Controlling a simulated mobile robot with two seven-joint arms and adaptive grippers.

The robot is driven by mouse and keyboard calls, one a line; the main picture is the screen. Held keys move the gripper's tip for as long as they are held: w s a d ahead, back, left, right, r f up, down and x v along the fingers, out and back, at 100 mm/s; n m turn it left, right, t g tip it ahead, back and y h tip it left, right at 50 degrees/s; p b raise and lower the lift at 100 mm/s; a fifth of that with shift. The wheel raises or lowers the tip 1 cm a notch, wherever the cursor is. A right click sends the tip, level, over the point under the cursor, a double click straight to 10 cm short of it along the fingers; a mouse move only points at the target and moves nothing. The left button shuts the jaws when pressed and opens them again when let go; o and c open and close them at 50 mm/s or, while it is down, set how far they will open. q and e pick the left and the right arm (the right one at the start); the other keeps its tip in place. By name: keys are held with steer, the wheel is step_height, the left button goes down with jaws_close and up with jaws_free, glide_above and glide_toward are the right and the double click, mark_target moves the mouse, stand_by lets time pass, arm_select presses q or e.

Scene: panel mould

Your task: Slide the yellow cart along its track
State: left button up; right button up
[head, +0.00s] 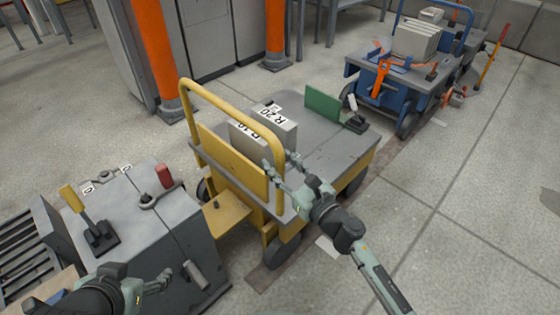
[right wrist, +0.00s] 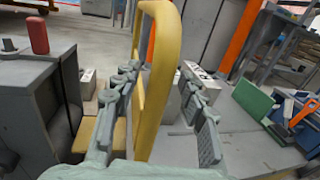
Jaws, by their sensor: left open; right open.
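The yellow cart (head: 364,172) with a grey deck stands in the middle of the head view. Its tall yellow push handle (head: 187,118) rises at the near left end and also shows in the right wrist view (right wrist: 165,75). The track (head: 400,155) shows as a dark strip on the floor along the cart's right side. My right gripper (head: 280,172) is open at the handle; in the right wrist view a handle post stands between its fingers (right wrist: 155,105). Contact cannot be told. My left gripper (head: 158,284) is open and empty beside the grey cabinet.
The grey cabinet (head: 150,225) with a yellow lever (head: 80,208) and red knob (head: 164,176) stands at left. Grey blocks (head: 284,130) and a green plate (head: 322,104) sit on the cart. A blue cart (head: 400,85) stands beyond.

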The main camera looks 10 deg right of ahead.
arm_select(q)
steer(key=shift+s+a, duration=0.1)
arm_select(e)
steer(key=shift+w+a, duration=0.1)
steer(key=shift+w, duration=0.05)
steer(key=shift+c, duration=0.6)
jaws_close()
steer(key=shift+w, duration=0.1)
